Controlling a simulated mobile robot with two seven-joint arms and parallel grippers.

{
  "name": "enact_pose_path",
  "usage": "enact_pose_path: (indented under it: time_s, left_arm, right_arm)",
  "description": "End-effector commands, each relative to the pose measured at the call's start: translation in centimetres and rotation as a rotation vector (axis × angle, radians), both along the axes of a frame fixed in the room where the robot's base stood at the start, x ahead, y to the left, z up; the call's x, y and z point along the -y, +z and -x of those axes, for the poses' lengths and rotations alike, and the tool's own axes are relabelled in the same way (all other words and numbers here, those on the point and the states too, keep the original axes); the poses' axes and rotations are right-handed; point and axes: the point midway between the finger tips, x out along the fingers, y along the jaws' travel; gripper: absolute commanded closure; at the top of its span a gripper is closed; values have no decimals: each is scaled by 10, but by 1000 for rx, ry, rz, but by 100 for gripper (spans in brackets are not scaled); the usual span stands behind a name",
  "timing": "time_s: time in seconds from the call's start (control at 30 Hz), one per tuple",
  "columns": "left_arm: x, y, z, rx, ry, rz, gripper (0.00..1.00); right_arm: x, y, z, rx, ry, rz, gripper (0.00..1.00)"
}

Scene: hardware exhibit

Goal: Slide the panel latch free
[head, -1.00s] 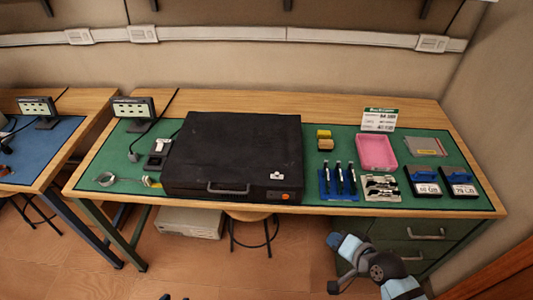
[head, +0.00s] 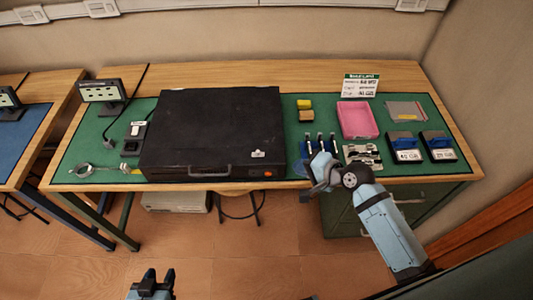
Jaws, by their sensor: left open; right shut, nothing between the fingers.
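A large black case (head: 210,125) lies on the green mat, with a handle (head: 209,171) on its front side. A small pale latch (head: 258,154) sits on its top near the front right corner. An orange button or light (head: 267,174) shows on the front face below it. My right gripper (head: 305,194) is shut and empty by the table's front edge, right of the case and apart from the latch; its fingers are small and partly hidden by my arm. My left gripper (head: 150,274) is open and empty at the bottom, low in front of the table.
Several screwdrivers stand in a blue rack (head: 307,150) behind my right arm. A pink tray (head: 357,120), yellow block (head: 304,104), metal parts (head: 362,154) and labelled boxes (head: 405,147) lie to the right. A small display (head: 102,91) and a metal ring (head: 84,170) are at left.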

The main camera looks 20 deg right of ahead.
Motion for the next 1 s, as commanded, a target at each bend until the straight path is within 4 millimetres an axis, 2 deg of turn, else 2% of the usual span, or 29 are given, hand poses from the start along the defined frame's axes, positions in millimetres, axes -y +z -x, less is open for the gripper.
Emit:
enact_pose_path:
  time_s: [0.43, 0.6, 0.8, 1.0]
  left_arm:
    - [-2, 11, -2, 8, 2, -2, 57]
    - [-4, 16, -2, 8, 6, -4, 57]
    - [-5, 16, -2, 8, 8, -6, 57]
    - [-4, 15, -1, 5, 8, -5, 57]
  right_arm:
    - [-46, -43, -65, 1, 1, -2, 100]
    - [-60, -42, -85, 1, -1, 0, 100]
    - [-67, -44, -95, 0, -1, 0, 100]
    - [-67, -44, -96, 1, 0, 1, 100]
